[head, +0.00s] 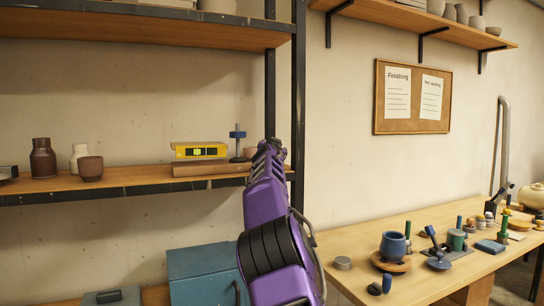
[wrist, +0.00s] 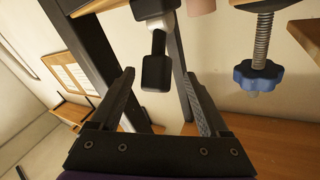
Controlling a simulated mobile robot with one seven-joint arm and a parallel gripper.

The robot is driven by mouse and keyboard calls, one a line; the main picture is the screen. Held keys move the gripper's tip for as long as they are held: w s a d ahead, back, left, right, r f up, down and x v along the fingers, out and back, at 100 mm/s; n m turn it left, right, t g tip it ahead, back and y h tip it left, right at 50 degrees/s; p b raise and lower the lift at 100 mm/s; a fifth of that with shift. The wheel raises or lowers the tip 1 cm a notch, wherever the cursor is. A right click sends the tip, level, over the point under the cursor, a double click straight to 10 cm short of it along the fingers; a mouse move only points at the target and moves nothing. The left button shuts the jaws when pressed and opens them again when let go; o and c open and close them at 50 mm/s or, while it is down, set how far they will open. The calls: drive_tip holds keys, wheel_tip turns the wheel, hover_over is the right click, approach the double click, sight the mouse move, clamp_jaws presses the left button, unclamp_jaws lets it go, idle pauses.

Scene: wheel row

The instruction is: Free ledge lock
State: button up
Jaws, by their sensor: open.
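My gripper (head: 268,148) is at the right end of the ledge (head: 130,180), near the dark upright post. In the wrist view my gripper (wrist: 157,78) is open. A black handle (wrist: 157,72) on a short metal neck shows between its two fingertips, with gaps on both sides. I cannot tell how deep it lies between them. I take this handle to be part of the ledge lock; my arm hides it in the head view. A blue star knob on a threaded rod (wrist: 258,75) stands beside it, also seen in the head view (head: 238,134).
A yellow level (head: 200,150) lies on a wooden block (head: 212,168) left of my gripper. Jars and a cup (head: 90,168) stand farther left. The dark shelf post (head: 298,90) is close by. A workbench (head: 400,285) with several blue and green fittings stands at right.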

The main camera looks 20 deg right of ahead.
drive_tip(key=shift+s, duration=0.45)
drive_tip(key=r+b+v, duration=0.1)
drive_tip(key=v, duration=1.3)
drive_tip(key=shift+s+f, duration=0.2)
drive_tip(key=shift+f, duration=0.25)
